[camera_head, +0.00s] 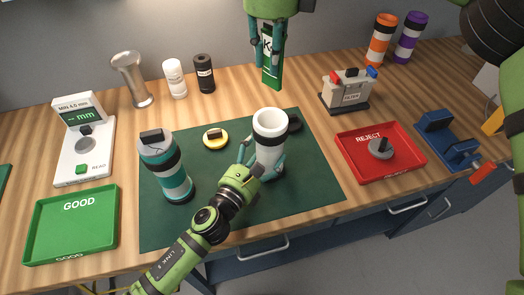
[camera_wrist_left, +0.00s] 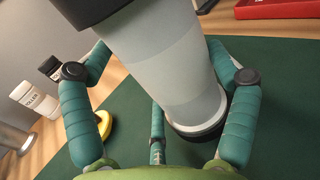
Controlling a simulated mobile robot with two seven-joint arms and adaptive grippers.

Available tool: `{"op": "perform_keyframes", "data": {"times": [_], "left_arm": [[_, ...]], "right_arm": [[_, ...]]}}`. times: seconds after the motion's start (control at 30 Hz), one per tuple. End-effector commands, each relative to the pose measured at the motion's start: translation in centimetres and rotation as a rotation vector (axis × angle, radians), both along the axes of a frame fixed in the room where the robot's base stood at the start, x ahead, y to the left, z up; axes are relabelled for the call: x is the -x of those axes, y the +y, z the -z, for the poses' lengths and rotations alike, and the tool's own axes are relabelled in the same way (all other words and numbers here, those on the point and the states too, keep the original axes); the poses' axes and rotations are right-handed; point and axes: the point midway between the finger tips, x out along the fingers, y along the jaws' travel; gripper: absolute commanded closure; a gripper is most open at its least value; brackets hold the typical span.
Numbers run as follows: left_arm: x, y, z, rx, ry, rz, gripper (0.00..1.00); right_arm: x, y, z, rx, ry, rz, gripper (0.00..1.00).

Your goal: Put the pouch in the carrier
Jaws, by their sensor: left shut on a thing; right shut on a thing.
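My left gripper (camera_head: 262,166) is shut around the lower part of a white-and-grey cylindrical carrier (camera_head: 270,132), which stands upright on the green mat with its top open. In the left wrist view, the gripper's teal fingers flank the carrier (camera_wrist_left: 165,75). My right gripper (camera_head: 268,42) is shut on a flat green-and-white pouch (camera_head: 272,76), which hangs upright above and behind the carrier, apart from it. Its label is partly hidden by the fingers. A second, teal-and-white carrier (camera_head: 173,181) with a dark top stands at the mat's left.
A red REJECT tray (camera_head: 350,169) is at right, a green GOOD tray (camera_head: 38,240) at left.

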Motion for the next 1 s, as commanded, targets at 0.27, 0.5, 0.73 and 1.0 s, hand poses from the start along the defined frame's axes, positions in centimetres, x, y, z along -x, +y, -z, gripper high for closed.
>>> {"op": "perform_keyframes", "data": {"times": [0.27,0.5,0.73,1.0], "left_arm": [[0.0,0.0,0.0,-0.001,0.0,-0.001,0.55],[0.0,0.0,0.0,-0.001,0.0,0.0,0.55],[0.0,0.0,0.0,-0.001,0.0,0.0,0.55],[0.0,0.0,0.0,-0.001,0.0,0.0,0.55]], "right_arm": [[0.0,0.0,2.3,0.003,0.01,-0.004,1.0],[-0.1,0.0,5.0,0.001,-0.001,-0.001,1.0],[-0.1,-0.1,5.0,0.002,-0.002,0.0,1.0],[-0.1,-0.1,5.5,0.003,-0.002,0.001,1.0]]}}
